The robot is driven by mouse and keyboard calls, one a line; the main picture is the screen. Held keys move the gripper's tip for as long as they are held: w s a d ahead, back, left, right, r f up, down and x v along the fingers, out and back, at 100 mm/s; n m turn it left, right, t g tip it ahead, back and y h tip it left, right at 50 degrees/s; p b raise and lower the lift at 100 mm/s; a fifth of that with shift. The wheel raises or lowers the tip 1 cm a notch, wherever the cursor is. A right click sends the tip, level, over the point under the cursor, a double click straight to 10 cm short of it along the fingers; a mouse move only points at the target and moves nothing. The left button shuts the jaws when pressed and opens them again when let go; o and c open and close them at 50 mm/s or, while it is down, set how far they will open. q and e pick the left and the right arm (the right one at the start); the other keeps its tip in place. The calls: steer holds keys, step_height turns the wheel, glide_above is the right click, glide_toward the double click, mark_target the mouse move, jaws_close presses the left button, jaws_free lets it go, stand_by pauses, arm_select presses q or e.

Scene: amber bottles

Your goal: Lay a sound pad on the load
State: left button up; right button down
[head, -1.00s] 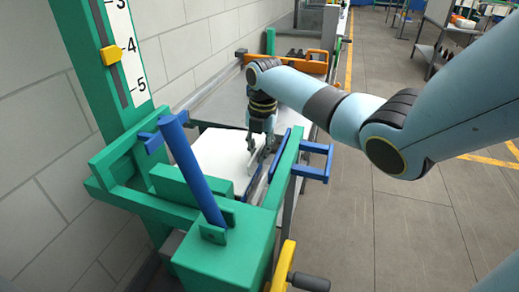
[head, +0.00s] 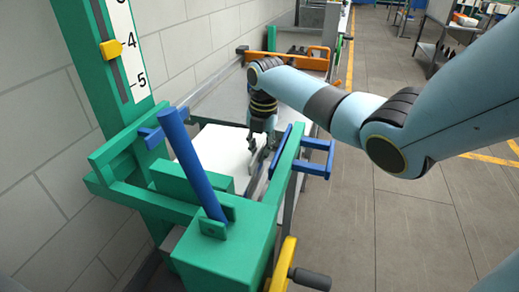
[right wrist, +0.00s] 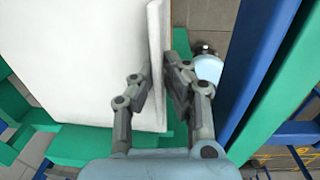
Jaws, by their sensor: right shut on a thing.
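My right gripper (head: 262,148) points down over the right edge of a broad white slab (head: 222,150), which looks like the load, inside the green frame. In the right wrist view its fingers (right wrist: 158,85) are shut on a thin white pad (right wrist: 157,35) standing edge-on between them. The broad white surface (right wrist: 70,60) lies left of the pad, close beside it; I cannot tell whether they touch. Any damage on the pad is too small to see. My left gripper is not in view.
A green frame (head: 225,245) with a blue lever (head: 190,165) stands in front. A blue bracket (head: 315,158) sticks out at right. A scale post with a yellow marker (head: 110,48) is at left. An orange bar (head: 290,64) crosses the bench behind.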

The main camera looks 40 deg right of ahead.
steer(key=shift+f, duration=0.2)
steer(key=c, duration=1.3)
jaws_free()
steer(key=shift+c, duration=0.2)
step_height(320, 180, up, 12)
steer(key=shift+s+d, duration=0.15)
steer(key=shift+s, duration=0.25)
